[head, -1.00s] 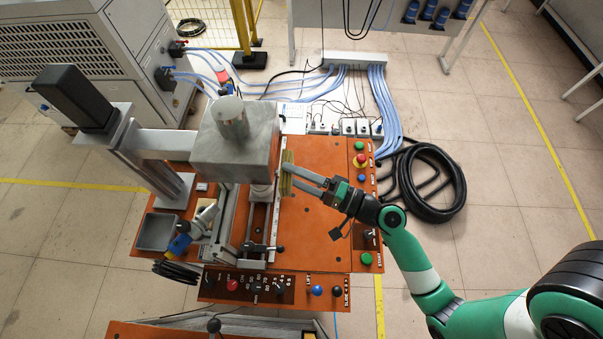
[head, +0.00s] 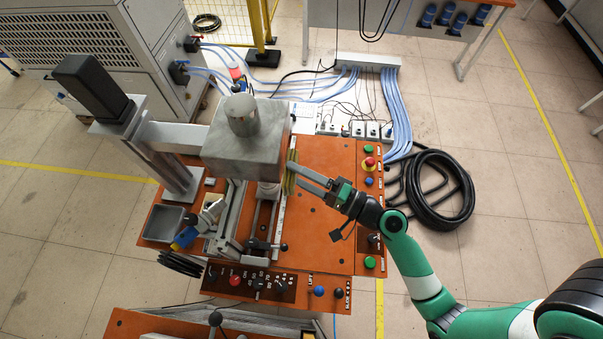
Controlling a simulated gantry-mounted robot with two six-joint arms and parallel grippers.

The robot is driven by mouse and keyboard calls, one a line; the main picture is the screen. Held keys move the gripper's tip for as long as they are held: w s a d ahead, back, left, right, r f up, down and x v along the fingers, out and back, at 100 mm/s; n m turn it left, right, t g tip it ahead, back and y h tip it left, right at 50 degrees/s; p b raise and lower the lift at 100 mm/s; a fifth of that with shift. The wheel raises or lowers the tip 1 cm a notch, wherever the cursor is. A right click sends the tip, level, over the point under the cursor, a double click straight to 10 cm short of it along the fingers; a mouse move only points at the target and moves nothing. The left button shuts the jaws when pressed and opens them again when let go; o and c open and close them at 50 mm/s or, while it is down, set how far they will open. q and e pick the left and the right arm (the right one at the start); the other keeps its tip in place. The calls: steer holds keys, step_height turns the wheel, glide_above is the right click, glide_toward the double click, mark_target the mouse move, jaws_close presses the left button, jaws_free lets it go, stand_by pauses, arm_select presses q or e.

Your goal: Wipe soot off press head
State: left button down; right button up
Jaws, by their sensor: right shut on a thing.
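The press head (head: 243,158) is a grey metal block with a cylinder on top, held over the orange machine bed (head: 325,235). Its face toward the bed is mostly hidden from above, and I cannot make out soot on it. My right gripper (head: 302,177) is at the right side of the press head, low beside it. It is shut on a yellowish-green pad, likely a sponge or cloth (head: 291,172), seen edge-on against or very near the block; I cannot tell if they touch. My left gripper is not in view.
Red, green and blue buttons (head: 368,163) line the bed's right edge. A control panel (head: 265,284) runs along the front. A coiled black hose (head: 440,188) lies on the floor at right. A grey tray (head: 165,222) sits at left.

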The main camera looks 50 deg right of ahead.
mark_target(288, 132)
steer(key=shift+w+a, duration=0.3)
steer(key=shift+w, duration=0.1)
steer(key=shift+w+d+b, duration=0.2)
steer(key=shift+w+d, duration=0.3)
steer(key=shift+d, duration=0.3)
steer(key=shift+w+d+b, duration=0.2)
steer(key=shift+w+d, duration=0.25)
steer(key=shift+d, duration=0.35)
steer(key=shift+w+d+b, duration=0.3)
steer(key=shift+w+d, duration=0.25)
steer(key=shift+d, duration=0.2)
steer(key=shift+w+d+b, duration=0.3)
steer(key=shift+w+d, duration=0.25)
steer(key=shift+d, duration=0.15)
steer(key=shift+w+d+b, duration=0.3)
steer(key=shift+d, duration=0.2)
steer(key=shift+w+d+b, duration=0.4)
steer(key=shift+w+d, duration=0.25)
steer(key=shift+d, duration=0.35)
